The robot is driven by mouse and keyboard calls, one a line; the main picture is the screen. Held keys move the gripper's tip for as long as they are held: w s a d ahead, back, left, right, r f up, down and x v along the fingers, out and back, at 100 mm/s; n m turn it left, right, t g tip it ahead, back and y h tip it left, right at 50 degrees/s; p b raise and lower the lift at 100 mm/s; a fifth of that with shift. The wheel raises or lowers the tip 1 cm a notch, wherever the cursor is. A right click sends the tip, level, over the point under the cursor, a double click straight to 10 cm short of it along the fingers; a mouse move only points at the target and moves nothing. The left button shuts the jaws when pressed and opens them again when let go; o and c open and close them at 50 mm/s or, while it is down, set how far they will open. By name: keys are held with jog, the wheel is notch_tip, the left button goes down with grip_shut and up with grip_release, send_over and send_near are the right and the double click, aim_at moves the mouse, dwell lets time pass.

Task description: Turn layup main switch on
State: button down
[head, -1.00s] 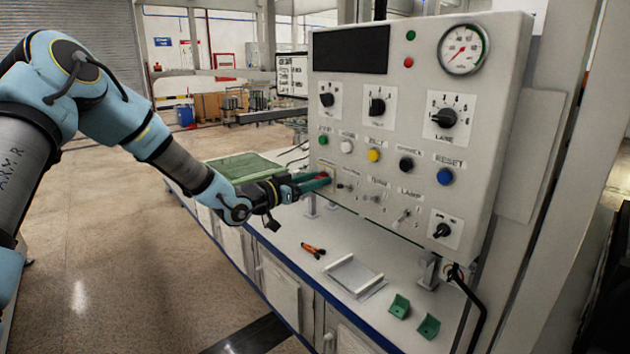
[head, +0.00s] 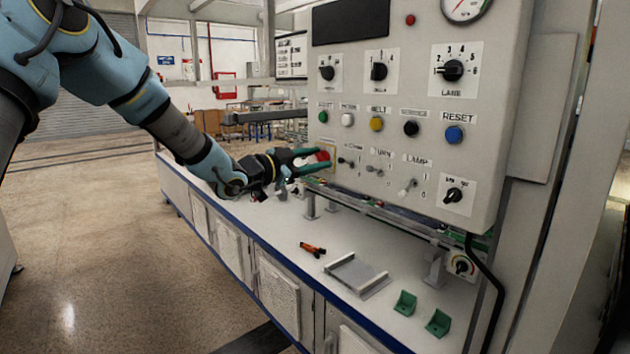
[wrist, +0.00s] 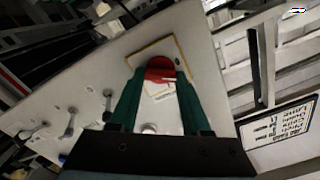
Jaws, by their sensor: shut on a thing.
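The switch panel (head: 480,130) is a pale grey box with knobs, buttons and small toggles. At its lower left edge, a red rotary knob (head: 322,156), which I take for the main switch, sits on a yellow-bordered plate. My gripper (head: 319,159) has its green fingers on both sides of this knob, shut on it. In the wrist view the red knob (wrist: 160,69) lies between the two fingertips, and the yellow-bordered plate (wrist: 143,48) looks tilted relative to the gripper. The fingers partly hide the plate's markings.
Three small toggles (head: 376,168) sit just right of the gripper, under a row of coloured buttons (head: 376,124). The bench below (head: 300,225) carries orange-handled pliers (head: 313,249), a light tray (head: 357,274) and green brackets (head: 405,303). Open floor lies to the left.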

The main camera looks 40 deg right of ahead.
jog(key=m+b, duration=0.3)
jog(key=b, duration=0.2)
jog(key=m+b, duration=0.4)
jog(key=b, duration=0.2)
jog(key=m+b, duration=0.4)
jog(key=b, duration=0.1)
jog(key=shift+s+f, duration=0.15)
jog(key=shift+f, duration=0.15)
jog(key=shift+r+m+b, duration=0.1)
jog(key=shift+m+b, duration=0.3)
jog(key=shift+c, duration=1.8)
grip_release()
jog(key=shift+a, duration=0.1)
